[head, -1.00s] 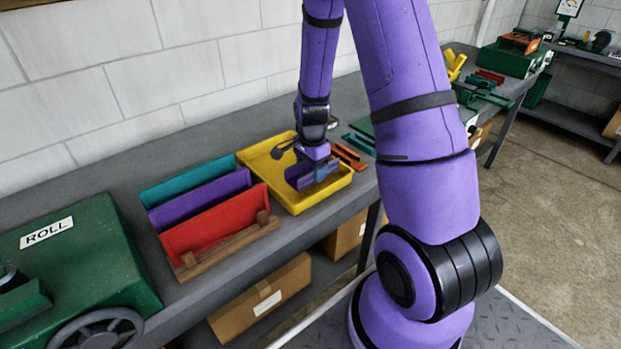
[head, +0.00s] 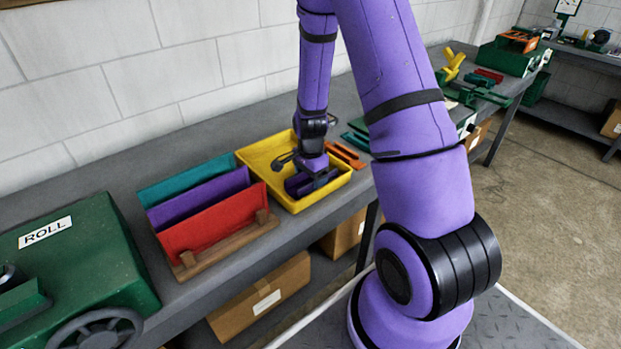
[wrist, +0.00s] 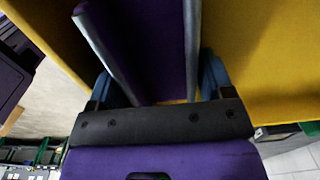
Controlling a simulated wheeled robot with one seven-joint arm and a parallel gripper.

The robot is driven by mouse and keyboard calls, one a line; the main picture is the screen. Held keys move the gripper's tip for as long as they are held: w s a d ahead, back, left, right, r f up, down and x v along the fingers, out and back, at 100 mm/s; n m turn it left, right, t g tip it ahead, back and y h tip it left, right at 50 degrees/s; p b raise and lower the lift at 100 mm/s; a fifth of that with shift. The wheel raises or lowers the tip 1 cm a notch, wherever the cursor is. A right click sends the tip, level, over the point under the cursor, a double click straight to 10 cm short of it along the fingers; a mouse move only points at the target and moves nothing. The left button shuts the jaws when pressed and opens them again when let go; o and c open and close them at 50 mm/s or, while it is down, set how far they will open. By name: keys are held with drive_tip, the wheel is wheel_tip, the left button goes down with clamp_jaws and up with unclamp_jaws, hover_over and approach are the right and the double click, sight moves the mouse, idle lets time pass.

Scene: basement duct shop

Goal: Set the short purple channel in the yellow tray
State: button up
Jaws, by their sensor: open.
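The short purple channel (head: 296,186) is in the yellow tray (head: 258,158), low against its floor as far as the head view shows. In the wrist view the channel (wrist: 150,45) is a dark purple trough with pale edges, and the tray's yellow (wrist: 262,60) shows on both sides of it. My gripper (head: 312,184) is down in the tray at the channel. Its jaws are open, with one finger on either side of the channel. The channel's underside and exact contact with the tray floor are hidden.
Teal, purple and red sheets (head: 213,220) stand in a wooden rack left of the tray. The green roll machine (head: 75,265) is farther left. Orange pieces (head: 347,155) and teal pieces (head: 357,141) lie right of the tray. The wall is close behind the bench.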

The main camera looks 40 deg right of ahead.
drive_tip(key=shift+r, duration=0.1)
wheel_tip(320, 180, up, 12)
drive_tip(key=s+a+r+n+t, duration=0.1)
drive_tip(key=s+a+r+n, duration=0.3)
drive_tip(key=r, duration=0.5)
drive_tip(key=s+a+r+n+t, duration=0.2)
drive_tip(key=s+a+r+n, duration=0.15)
drive_tip(key=r, duration=0.45)
drive_tip(key=s+a+r+n+t, duration=0.1)
drive_tip(key=s+a+r+n, duration=0.1)
drive_tip(key=s+r+n, duration=0.2)
drive_tip(key=s+a+r+n+t, duration=0.1)
drive_tip(key=s+a+r+n, duration=0.2)
drive_tip(key=s, duration=0.7)
drive_tip(key=shift+s+a+r+n, duration=0.35)
drive_tip(key=shift+r+n, duration=0.6)
drive_tip(key=shift+n, duration=0.6)
